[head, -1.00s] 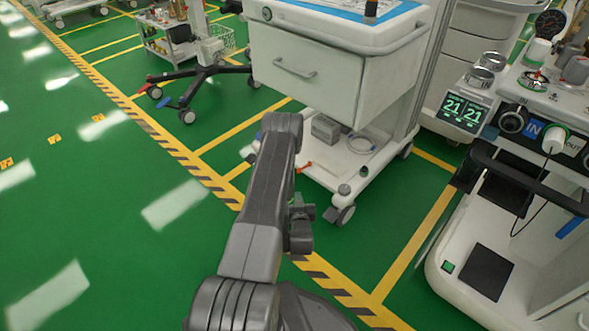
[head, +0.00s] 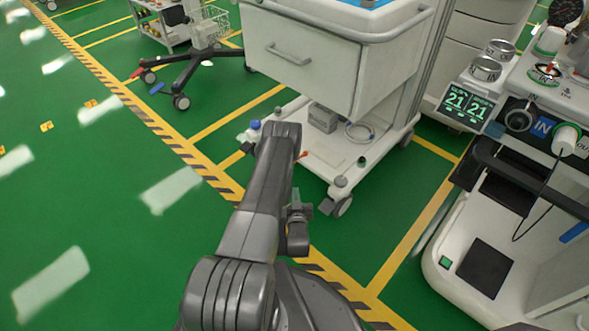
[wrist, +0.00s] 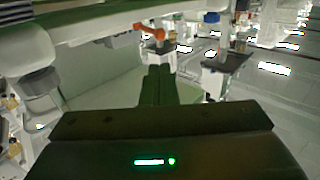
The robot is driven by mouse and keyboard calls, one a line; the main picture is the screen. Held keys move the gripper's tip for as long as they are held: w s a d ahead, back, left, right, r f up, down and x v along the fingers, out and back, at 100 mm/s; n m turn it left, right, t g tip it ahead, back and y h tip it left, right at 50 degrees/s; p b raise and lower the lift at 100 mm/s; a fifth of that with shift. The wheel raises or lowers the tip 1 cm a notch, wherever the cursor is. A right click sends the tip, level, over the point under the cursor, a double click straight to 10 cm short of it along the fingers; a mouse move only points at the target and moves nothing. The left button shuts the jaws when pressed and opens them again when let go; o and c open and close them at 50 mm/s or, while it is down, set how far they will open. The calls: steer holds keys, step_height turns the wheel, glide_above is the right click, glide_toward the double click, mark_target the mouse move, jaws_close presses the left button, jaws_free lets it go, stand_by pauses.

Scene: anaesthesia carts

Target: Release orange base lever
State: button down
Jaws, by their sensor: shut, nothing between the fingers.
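The orange base lever (head: 304,154) shows as a small piece low on the white drawer cart (head: 305,70), just right of my arm's upper end. It is larger in the wrist view (wrist: 150,32), at the top, left of centre, by the pale base edge. My gripper (wrist: 159,68) is shut and empty in the wrist view. Its fingertips appear below the lever in that picture, with a visible gap between them. I cannot tell the distance in depth. In the head view my arm hides the fingers and part of the cart base.
A monitor cart (head: 470,107) stands at the right, with a black handle and cable. A blue-capped bottle (head: 254,127) shows left of my arm. A wheeled stand (head: 185,70) is behind at the left.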

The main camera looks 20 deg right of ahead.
steer(key=b+x, duration=0.4)
steer(key=x, duration=0.9)
steer(key=shift+b, duration=0.3)
steer(key=shift+w, duration=0.1)
